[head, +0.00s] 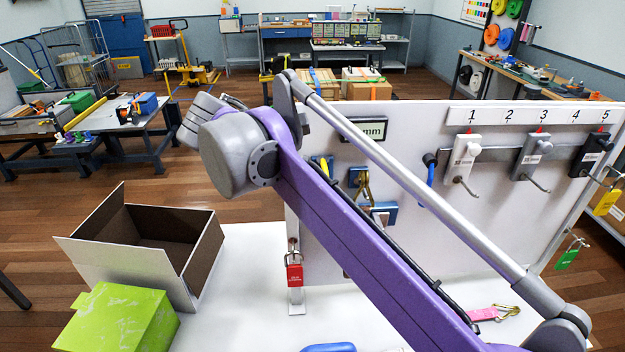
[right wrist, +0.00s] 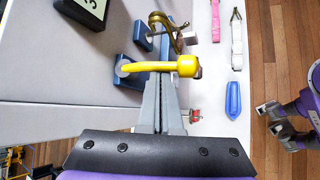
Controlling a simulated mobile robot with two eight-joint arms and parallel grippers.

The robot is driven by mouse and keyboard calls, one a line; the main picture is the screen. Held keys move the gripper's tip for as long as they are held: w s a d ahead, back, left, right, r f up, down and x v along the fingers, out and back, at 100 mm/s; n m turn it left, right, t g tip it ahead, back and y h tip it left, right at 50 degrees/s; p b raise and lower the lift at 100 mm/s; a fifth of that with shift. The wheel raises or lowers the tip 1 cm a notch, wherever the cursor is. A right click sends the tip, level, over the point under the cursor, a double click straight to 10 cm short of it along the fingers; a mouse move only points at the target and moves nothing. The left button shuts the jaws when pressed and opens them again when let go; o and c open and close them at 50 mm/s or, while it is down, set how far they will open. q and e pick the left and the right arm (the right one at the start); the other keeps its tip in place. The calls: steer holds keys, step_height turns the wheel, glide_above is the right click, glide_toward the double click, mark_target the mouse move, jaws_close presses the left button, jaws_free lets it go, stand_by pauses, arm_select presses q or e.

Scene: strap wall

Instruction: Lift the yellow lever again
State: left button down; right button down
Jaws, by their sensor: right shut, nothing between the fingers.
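In the right wrist view the yellow lever (right wrist: 150,67) runs sideways from a blue mount (right wrist: 132,72) on the panel to a thick rounded end. My right gripper (right wrist: 168,82) is shut and empty. Its grey fingertips meet the lever's near edge in the picture, close to the thick end; I cannot tell whether they touch it. In the head view only a small yellow part of the lever (head: 324,164) shows beside my purple right arm, which hides the rest and my right gripper.
A brass buckle (right wrist: 160,22) sits beyond the lever on the white panel (head: 330,245). A red padlock (head: 294,273) hangs at the panel's left edge. An open box (head: 195,255) and a green box (head: 118,318) stand left. A pink strap (head: 482,314) lies on the table.

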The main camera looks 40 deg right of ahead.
steer(key=shift+d+r, duration=0.1)
steer(key=shift+r, duration=0.25)
stand_by(0.5)
